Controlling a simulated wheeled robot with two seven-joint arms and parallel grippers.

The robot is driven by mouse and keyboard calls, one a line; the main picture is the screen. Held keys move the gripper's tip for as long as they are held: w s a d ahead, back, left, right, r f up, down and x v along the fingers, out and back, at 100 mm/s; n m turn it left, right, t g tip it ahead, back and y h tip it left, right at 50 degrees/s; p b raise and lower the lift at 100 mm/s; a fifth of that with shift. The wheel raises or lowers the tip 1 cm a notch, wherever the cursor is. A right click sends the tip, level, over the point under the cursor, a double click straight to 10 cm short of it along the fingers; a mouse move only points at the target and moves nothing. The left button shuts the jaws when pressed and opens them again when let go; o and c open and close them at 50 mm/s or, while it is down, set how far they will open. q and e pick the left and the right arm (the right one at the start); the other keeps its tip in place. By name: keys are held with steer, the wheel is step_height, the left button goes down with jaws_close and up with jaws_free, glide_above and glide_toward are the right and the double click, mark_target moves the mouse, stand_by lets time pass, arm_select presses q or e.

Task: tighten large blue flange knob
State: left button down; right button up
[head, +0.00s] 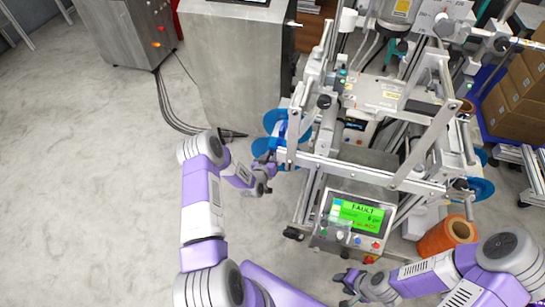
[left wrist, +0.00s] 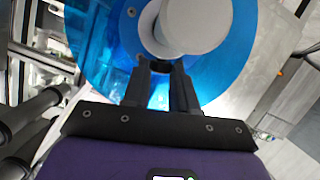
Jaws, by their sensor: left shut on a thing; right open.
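The large blue flange (head: 275,121) is on the left side of the machine; in the left wrist view the blue disc (left wrist: 95,45) fills the top. A pale grey round knob (left wrist: 195,22) stands at its centre. My left gripper (head: 268,162) is at the flange. In the left wrist view its two dark fingers (left wrist: 165,65) reach over the disc to the knob's lower edge and are shut on it; the exact contact is hard to see. My right gripper (head: 350,283) is open and empty, low in front of the machine's control panel.
The machine's control panel (head: 350,222) shows a green screen reading FAULT. An orange roll (head: 446,236) stands at the right, near my right arm. A grey cabinet (head: 235,70) is behind, with cables on the floor. The floor (head: 90,180) at left is clear.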

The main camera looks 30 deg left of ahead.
arm_select(q)
steer(key=shift+a+f+m+t+h, duration=0.1)
steer(key=shift+a+m+t+h, duration=0.15)
steer(key=shift+m+h, duration=0.9)
steer(key=shift+a+m+t+h, duration=0.25)
steer(key=shift+m+h, duration=0.7)
steer(key=shift+h, duration=0.3)
steer(key=c, duration=0.9)
jaws_free()
steer(key=p+v, duration=0.2)
steer(key=v, duration=0.5)
steer(key=shift+s, duration=0.3)
steer(key=shift+p, duration=0.3)
